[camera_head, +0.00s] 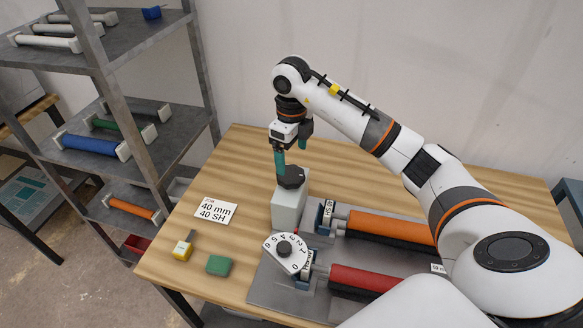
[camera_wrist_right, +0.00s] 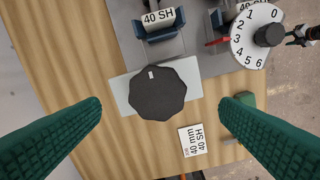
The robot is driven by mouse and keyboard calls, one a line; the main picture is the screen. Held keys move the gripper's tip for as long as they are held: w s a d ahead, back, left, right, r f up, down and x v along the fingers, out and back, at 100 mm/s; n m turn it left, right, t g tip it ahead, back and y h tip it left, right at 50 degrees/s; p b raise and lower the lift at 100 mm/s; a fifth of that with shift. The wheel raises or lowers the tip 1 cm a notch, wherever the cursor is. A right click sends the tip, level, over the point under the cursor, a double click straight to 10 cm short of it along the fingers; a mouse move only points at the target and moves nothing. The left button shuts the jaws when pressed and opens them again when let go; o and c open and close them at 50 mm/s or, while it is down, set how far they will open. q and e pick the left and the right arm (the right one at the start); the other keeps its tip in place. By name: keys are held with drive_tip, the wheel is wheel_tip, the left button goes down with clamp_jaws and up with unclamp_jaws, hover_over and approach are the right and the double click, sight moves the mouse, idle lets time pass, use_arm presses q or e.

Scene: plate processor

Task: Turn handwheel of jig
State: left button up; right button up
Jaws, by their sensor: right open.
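The jig's handwheel is a dark, many-sided knob (camera_head: 291,178) on top of a pale block (camera_head: 288,210) at the table's far left part. In the right wrist view the handwheel (camera_wrist_right: 158,94) sits near the middle, with a small white mark on its top. My right gripper (camera_head: 292,150) is open above the handwheel, pointing down. Its two teal fingers stand wide apart on either side of the handwheel in the right wrist view, without visible contact. What seems to be my left gripper (camera_wrist_right: 295,38) shows small at that view's right edge; its opening is unclear.
A numbered white dial (camera_head: 283,254) with a black knob stands in front of the block. Orange (camera_head: 390,227) and red rollers (camera_head: 362,278) lie to the right. A roller shelf (camera_head: 130,150) stands left.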

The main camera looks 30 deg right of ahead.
sight(292, 174)
drive_tip(key=f, duration=0.2)
drive_tip(key=f+p, duration=0.1)
drive_tip(key=shift+w+d+f, duration=0.15)
drive_tip(key=shift+w+f, duration=0.05)
drive_tip(key=shift+f, duration=0.15)
wheel_tip(292, 174, down, 2)
drive_tip(key=shift+f+p, duration=0.1)
drive_tip(key=shift+p, duration=0.25)
drive_tip(key=shift+f, duration=0.55)
drive_tip(key=c, duration=1)
use_arm(q)
drive_tip(key=shift+w+d+r, duration=0.2)
drive_tip(key=shift+w+r, duration=0.25)
drive_tip(key=shift+r, duration=0.2)
drive_tip(key=shift+w+d+r, duration=0.2)
drive_tip(key=shift+w+r, duration=0.25)
drive_tip(key=shift+r, duration=0.15)
drive_tip(key=shift+f, duration=0.1)
use_arm(e)
drive_tip(key=shift+m, duration=0.3)
